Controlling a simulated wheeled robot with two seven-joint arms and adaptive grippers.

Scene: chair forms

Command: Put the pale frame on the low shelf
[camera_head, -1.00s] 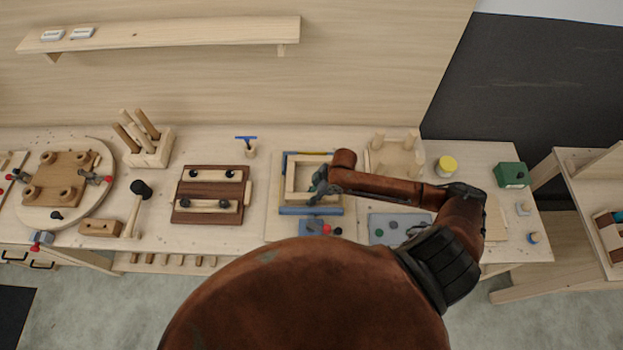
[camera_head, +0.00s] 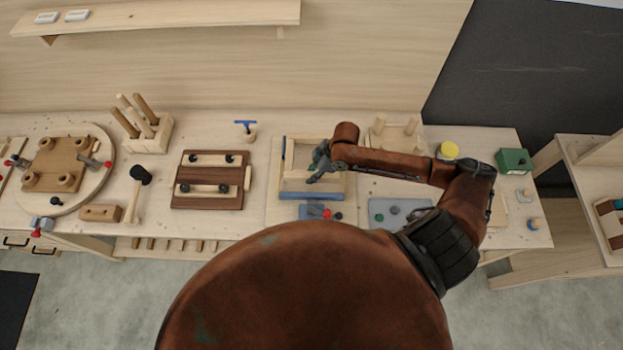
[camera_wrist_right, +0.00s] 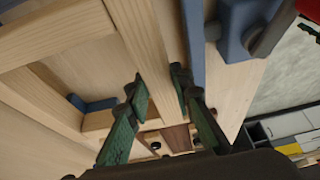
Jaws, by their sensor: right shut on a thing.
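The pale frame (camera_head: 304,185), a rectangle of light wood bars, is over the middle right of the bench, by blue clamp bars (camera_head: 311,197). My right gripper (camera_head: 318,171) is shut on one of its bars. In the right wrist view, the fingers (camera_wrist_right: 160,92) pinch a long pale bar of the frame (camera_wrist_right: 142,35) from both sides. I cannot tell for sure whether the frame is clear of its board. A shelf on the wall (camera_head: 180,18) shows at the top left, and a lower shelf unit (camera_head: 588,175) stands at the far right. My left gripper is not in view.
A dark board with pale bars (camera_head: 208,198), a peg block (camera_head: 150,137) and a mallet (camera_head: 134,198) stand left of the frame. A grey-blue plate (camera_head: 385,213), a yellow-lidded jar (camera_head: 449,149) and a green box (camera_head: 513,160) are to the right.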

